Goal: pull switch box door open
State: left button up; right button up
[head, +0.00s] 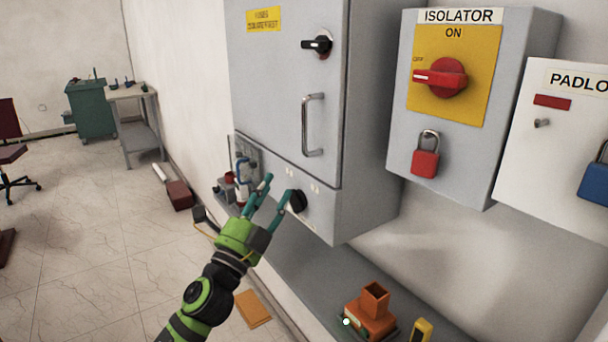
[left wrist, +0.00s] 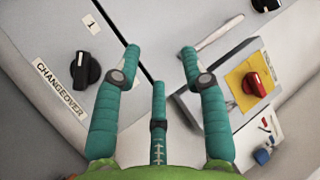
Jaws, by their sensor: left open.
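The grey switch box door (head: 270,85) stands shut on its box, with a vertical metal bar handle (head: 313,125) and a black rotary switch (head: 317,44) above it. My left gripper (head: 277,186) has its teal fingers spread and empty, below and left of the handle, in front of the lower panel with a black knob (head: 297,201). In the left wrist view the handle (left wrist: 220,32) lies beyond the right fingertip, and the changeover knob (left wrist: 85,72) is left of the fingers. Contact with the panel cannot be told. My right gripper is not seen.
The isolator box (head: 403,120) with its red knob and padlock juts out at right, beside a white padlock box (head: 520,155). An orange object (head: 370,315) sits on the grey shelf (head: 290,260) below. Open floor (head: 90,235) lies to the left.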

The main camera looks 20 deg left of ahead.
aim_at(304, 148)
pick_arm(q)
jog(key=d+r+m+g+h, duration=0.2)
jog(key=r+m+g+h, duration=0.2)
jog(key=r+m+h, duration=0.45)
jog(key=d+r+m+g+h, duration=0.25)
jog(key=m+h, duration=0.25)
jog(key=m, duration=0.7)
jog(key=w+a+r+m+g+y, duration=0.1)
jog(key=a+r+m+g+y, duration=0.15)
jog(key=a+m+g, duration=0.3)
jog(key=shift+m+t+y, duration=0.3)
jog(key=shift+y, duration=0.2)
jog(key=p+x, duration=0.1)
jog(key=x, duration=0.1)
jog(key=p+x, duration=0.1)
jog(key=x, duration=0.2)
jog(key=p+x, duration=0.1)
jog(key=x, duration=0.1)
jog(key=shift+w+d+f+p, duration=0.2)
jog(key=shift+d+f+p, duration=0.1)
jog(key=shift+d+p, duration=0.1)
pick_arm(e)
jog(key=r, duration=0.3)
jog(key=shift+s+r, duration=0.4)
pick_arm(q)
jog(key=shift+a, duration=0.1)
grip_shut()
pick_arm(e)
jog(key=shift+a, duration=0.1)
